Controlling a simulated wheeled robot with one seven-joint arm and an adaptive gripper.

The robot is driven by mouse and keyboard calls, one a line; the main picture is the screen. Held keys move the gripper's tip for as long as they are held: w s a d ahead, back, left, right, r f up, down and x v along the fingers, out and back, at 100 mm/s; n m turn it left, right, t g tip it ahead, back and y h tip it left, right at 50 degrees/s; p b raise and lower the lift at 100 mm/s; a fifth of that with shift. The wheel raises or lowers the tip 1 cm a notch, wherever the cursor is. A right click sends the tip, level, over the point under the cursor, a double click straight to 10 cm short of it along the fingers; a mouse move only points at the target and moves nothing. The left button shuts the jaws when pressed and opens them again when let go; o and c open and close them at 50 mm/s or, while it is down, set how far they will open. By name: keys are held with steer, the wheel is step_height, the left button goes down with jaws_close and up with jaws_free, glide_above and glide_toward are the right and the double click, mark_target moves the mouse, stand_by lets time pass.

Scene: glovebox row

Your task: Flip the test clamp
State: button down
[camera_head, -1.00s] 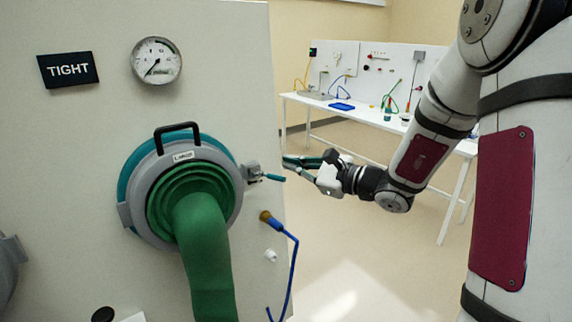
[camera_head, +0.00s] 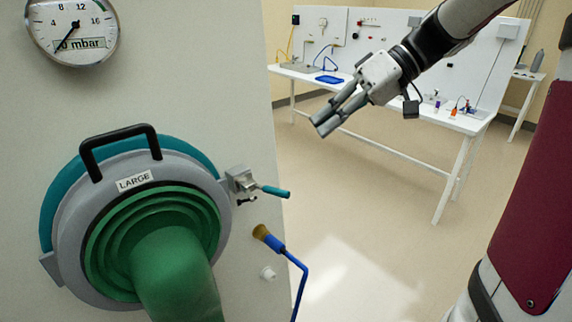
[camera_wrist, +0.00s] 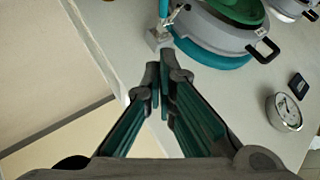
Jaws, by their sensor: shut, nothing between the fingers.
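The test clamp (camera_head: 243,180) is a small grey metal block with a teal lever handle, fixed on the panel at the right edge of the large port. Its handle points right and slightly down, out past the panel edge. In the wrist view the clamp (camera_wrist: 158,38) is just beyond my fingertips. My gripper (camera_head: 325,122) is to the right of and above the clamp in the head view, clear of the handle. Its fingers are shut and empty. In the wrist view the fingertips (camera_wrist: 160,90) come close together with nothing between them.
The port ring (camera_head: 70,245) carries a black handle, a LARGE label and a green glove sleeve. A gauge (camera_head: 72,28) sits above. A white bench (camera_head: 400,110) stands behind; the floor between is clear.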

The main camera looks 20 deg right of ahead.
mark_target(265, 186)
steer(key=a+f+p, duration=0.1)
steer(key=a+f, duration=0.6)
steer(key=f, duration=0.1)
steer(key=shift+w+a+f, duration=0.2)
steer(key=shift+a+f, duration=0.05)
steer(key=shift+f, duration=0.05)
steer(key=shift+s+a+f+m+t+h+p, duration=0.35)
steer(key=shift+s+a+m+t+h+p, duration=0.15)
steer(key=shift+s+m+t, duration=0.4)
steer(key=shift+w, duration=0.15)
steer(key=shift+w, duration=0.15)
